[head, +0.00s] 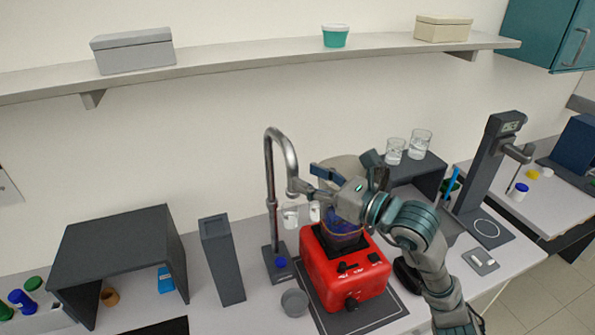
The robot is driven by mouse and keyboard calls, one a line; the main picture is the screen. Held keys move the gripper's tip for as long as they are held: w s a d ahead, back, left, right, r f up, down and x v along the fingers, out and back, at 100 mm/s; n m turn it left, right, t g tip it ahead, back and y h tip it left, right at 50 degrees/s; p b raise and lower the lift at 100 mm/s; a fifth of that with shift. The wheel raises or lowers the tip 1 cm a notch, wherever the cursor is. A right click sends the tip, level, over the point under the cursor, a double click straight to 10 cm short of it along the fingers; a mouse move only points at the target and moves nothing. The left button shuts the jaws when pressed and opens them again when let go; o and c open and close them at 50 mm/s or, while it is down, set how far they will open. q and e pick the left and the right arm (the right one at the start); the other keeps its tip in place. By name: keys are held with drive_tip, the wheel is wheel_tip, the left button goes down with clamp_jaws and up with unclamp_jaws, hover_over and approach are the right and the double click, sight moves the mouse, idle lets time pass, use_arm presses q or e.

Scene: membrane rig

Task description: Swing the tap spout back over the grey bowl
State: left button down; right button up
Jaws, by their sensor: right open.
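The tap (270,200) is a tall grey metal gooseneck on a dark base behind the red machine. Its spout (292,165) curves over to the right and points down. A small grey bowl (294,303) stands on the counter in front of the tap, left of the red machine. My right gripper (309,180) is open above the red machine, its fingers pointing left at the spout's lower end. The fingers are very close to the spout; I cannot tell whether they touch it. My left gripper is out of view.
The red machine (345,273) stands on a dark mat under my right arm. A pale round vessel (346,166) is partly hidden behind my gripper. A dark upright box (222,260) stands left of the tap. Glasses (420,144) stand on a dark riser at right.

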drive_tip(key=v, duration=0.7)
drive_tip(key=shift+s+d, duration=0.2)
drive_tip(key=shift+d, duration=0.05)
drive_tip(key=shift+a, duration=0.2)
